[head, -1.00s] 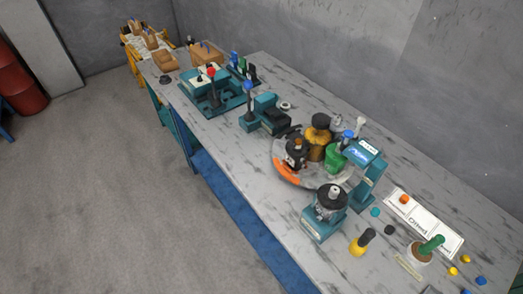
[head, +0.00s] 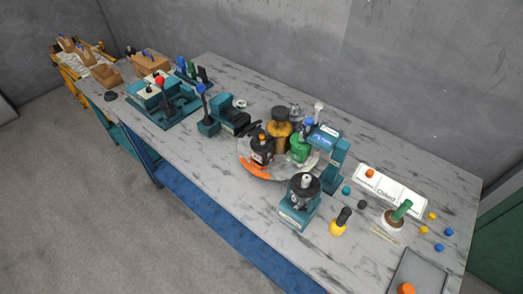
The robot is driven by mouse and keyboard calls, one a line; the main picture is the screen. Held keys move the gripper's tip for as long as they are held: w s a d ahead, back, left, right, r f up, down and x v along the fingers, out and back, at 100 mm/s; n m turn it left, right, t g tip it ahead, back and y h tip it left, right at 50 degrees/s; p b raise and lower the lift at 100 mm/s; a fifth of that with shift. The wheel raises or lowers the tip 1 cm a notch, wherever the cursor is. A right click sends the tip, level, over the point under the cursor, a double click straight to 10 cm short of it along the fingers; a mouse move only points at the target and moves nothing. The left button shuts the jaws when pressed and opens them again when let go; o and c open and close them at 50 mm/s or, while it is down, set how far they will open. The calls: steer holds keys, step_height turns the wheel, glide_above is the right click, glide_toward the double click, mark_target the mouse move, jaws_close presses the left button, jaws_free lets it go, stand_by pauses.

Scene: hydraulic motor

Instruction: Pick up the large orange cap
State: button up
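A large orange cap (head: 406,288) shows at the bottom right of the head view, at the front end of a grey tray (head: 424,262). It is partly cut off by the lower picture edge. A smaller orange cap (head: 370,173) sits on a white labelled tray (head: 404,196) farther back on the bench. My gripper is not in view.
The long marbled workbench (head: 450,185) runs from back left to front right against a grey wall. Small coloured caps lie loose nearby.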

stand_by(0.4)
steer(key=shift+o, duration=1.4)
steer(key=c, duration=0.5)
